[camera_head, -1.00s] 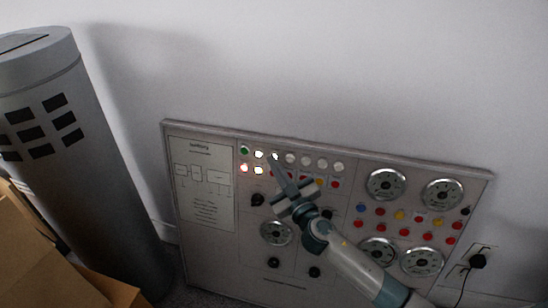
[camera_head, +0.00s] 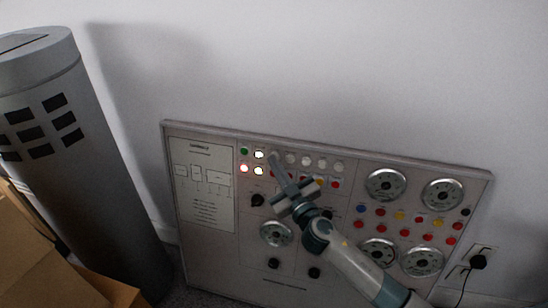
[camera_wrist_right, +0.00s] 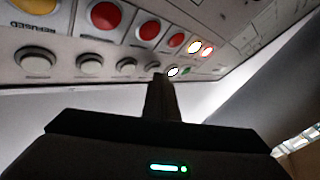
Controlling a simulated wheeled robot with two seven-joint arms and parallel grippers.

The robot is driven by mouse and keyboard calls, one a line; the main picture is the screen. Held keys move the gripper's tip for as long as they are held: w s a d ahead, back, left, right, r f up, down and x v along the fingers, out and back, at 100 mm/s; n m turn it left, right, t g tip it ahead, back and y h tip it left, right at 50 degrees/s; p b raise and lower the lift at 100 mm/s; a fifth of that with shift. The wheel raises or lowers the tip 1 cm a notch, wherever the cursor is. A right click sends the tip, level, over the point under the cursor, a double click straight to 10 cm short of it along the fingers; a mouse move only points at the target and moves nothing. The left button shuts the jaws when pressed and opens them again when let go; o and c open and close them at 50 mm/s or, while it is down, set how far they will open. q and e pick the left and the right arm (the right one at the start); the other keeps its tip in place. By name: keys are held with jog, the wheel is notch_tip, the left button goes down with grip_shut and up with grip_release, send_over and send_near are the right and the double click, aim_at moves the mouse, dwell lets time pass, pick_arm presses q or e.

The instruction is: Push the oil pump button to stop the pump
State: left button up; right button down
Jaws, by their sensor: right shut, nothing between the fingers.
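The grey control panel (camera_head: 215,255) leans against the wall, with two rows of round buttons at its upper left. The top row has a green button (camera_head: 244,151), a lit white button (camera_head: 259,155) and several white ones. Below are a lit red button (camera_head: 243,168) and a lit pale button (camera_head: 258,170). I cannot read which is the oil pump button. My right gripper (camera_head: 273,157) is shut and empty, its tip over the top row just right of the lit white button. In the wrist view the gripper tip (camera_wrist_right: 158,78) is close to the white buttons; contact is unclear.
Dials (camera_head: 386,184), knobs and coloured sockets fill the rest of the panel. A tall grey cylinder (camera_head: 95,190) stands at left, with cardboard boxes (camera_head: 30,255) in front. A plug (camera_head: 478,262) sits in a wall socket at right. The wall above is clear.

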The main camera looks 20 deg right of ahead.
pick_arm(q)
jog(key=shift+r, duration=0.15)
pick_arm(e)
jog(key=shift+s+a+r, duration=0.1)
jog(key=shift+s+a, duration=0.25)
jog(key=shift+s, duration=0.2)
pick_arm(q)
jog(key=shift+r+p, duration=0.6)
jog(key=shift+p, duration=0.15)
pick_arm(e)
jog(key=shift+s+a+r, duration=0.15)
jog(key=shift+s+a, duration=0.3)
jog(key=shift+s, duration=0.25)
jog(key=shift+s+a+r, duration=0.2)
jog(key=shift+s+a, duration=0.25)
jog(key=shift+s, duration=0.2)
jog(key=shift+s+a+r, duration=0.15)
jog(key=shift+s+a, duration=0.3)
jog(key=shift+s, duration=0.25)
